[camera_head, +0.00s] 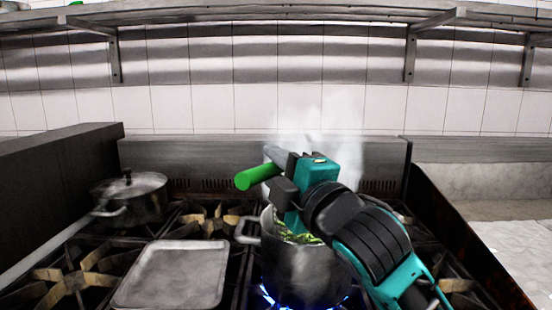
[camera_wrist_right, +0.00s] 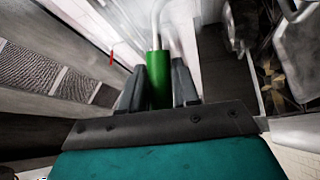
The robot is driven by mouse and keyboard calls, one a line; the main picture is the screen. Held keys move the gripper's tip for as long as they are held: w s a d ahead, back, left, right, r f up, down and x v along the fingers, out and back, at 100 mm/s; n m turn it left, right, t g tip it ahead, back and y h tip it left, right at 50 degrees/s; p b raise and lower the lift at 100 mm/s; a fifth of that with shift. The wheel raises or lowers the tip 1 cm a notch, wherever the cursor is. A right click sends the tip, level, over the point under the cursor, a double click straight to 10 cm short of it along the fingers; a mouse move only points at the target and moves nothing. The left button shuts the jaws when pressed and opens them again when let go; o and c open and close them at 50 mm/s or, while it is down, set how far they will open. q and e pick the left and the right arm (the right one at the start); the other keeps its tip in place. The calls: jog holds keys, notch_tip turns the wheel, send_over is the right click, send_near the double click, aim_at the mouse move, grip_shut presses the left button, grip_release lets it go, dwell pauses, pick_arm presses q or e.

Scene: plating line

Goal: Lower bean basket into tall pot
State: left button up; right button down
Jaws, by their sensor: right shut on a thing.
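The tall pot (camera_head: 300,275) is grey metal and stands on a lit burner with blue flame at its base. Green beans (camera_head: 298,236) show at the pot's mouth, partly hidden by my right arm. The basket's mesh is hard to make out, so I cannot tell how deep it sits. The green basket handle (camera_head: 252,177) sticks out to the left above the pot. My right gripper (camera_head: 280,172) is above the pot, shut on this handle. In the right wrist view the handle (camera_wrist_right: 158,80) sits between the two black fingers. My left gripper is not in view.
A lidded pot (camera_head: 135,196) with a long handle stands at the back left of the stove. A flat metal tray (camera_head: 172,275) lies left of the tall pot. White steam (camera_head: 330,125) rises behind my right arm. A counter (camera_head: 490,208) is at the right.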

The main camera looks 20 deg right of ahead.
notch_tip(320, 180, down, 11)
jog(key=b, duration=0.7)
jog(key=shift+b, duration=0.4)
